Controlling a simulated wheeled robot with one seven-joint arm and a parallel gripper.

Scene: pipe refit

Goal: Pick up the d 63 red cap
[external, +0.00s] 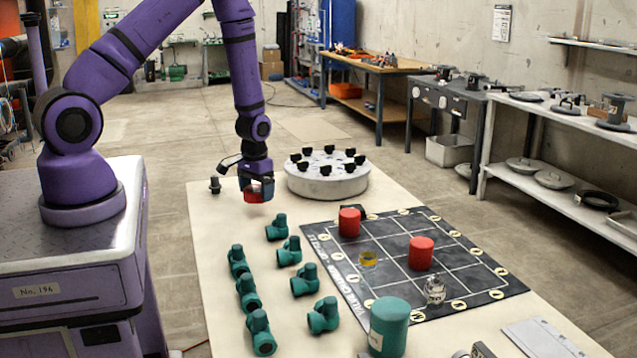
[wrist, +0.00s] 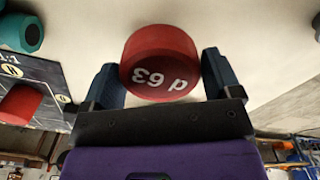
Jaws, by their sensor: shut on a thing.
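The d 63 red cap (wrist: 160,62) sits between the two dark fingers of my gripper (wrist: 160,75) in the wrist view, with its white "d 63" lettering facing the camera. In the external view my gripper (external: 257,190) is shut on this red cap (external: 256,196) and holds it over the left back part of the pale table. The fingers hide part of its sides. Two other red caps stand on the black grid mat, one at its back left (external: 349,222) and one near its middle (external: 421,253).
Several green pipe fittings (external: 303,280) stand in front of my gripper. A round white stand with black knobs (external: 327,180) is close on its right. A large green cap (external: 389,327), a glass jar (external: 434,290) and a yellow ring (external: 368,259) are on or near the mat (external: 487,282).

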